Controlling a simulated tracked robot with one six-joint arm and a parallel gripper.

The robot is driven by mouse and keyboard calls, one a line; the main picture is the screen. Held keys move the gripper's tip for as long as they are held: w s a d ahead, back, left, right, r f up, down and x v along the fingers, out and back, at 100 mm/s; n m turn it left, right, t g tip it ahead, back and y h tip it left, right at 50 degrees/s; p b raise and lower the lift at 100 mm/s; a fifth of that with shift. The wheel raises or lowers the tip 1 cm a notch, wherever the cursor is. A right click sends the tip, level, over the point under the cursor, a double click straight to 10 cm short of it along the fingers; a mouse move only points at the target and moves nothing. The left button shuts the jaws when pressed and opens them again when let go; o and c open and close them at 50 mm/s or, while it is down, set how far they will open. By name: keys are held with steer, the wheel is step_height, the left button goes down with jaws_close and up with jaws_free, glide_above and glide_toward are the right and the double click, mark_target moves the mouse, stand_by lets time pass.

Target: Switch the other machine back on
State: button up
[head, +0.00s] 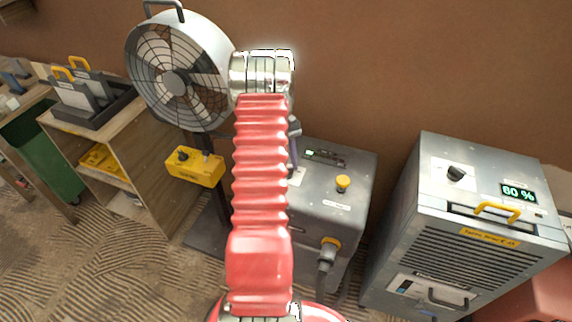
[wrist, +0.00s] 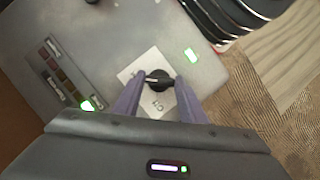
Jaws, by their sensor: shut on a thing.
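The grey box machine (head: 335,195) stands in the middle, with a small green-lit panel and a yellow-topped button (head: 343,183). In the wrist view, my gripper (wrist: 158,80) is shut on a black rotary knob (wrist: 157,86), which sits on a white label (wrist: 135,73) on this machine's top. A green light (wrist: 190,55) glows near the knob. In the head view my arm hides the knob and most of my gripper (head: 294,150). The dehumidifier-like machine (head: 480,200) at right has a black knob (head: 456,173) and a lit display (head: 518,193) reading 60 %.
A drum fan (head: 176,84) stands at the left, with a yellow switch box (head: 195,166) below it. Wooden shelves (head: 140,135) and a green bin (head: 50,150) are farther left.

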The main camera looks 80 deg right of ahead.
steer(key=o, duration=1.1)
steer(key=shift+c, duration=0.2)
steer(key=shift+r, duration=0.1)
steer(key=v, duration=1.3)
steer(key=shift+r, duration=0.2)
steer(key=shift+w, duration=0.1)
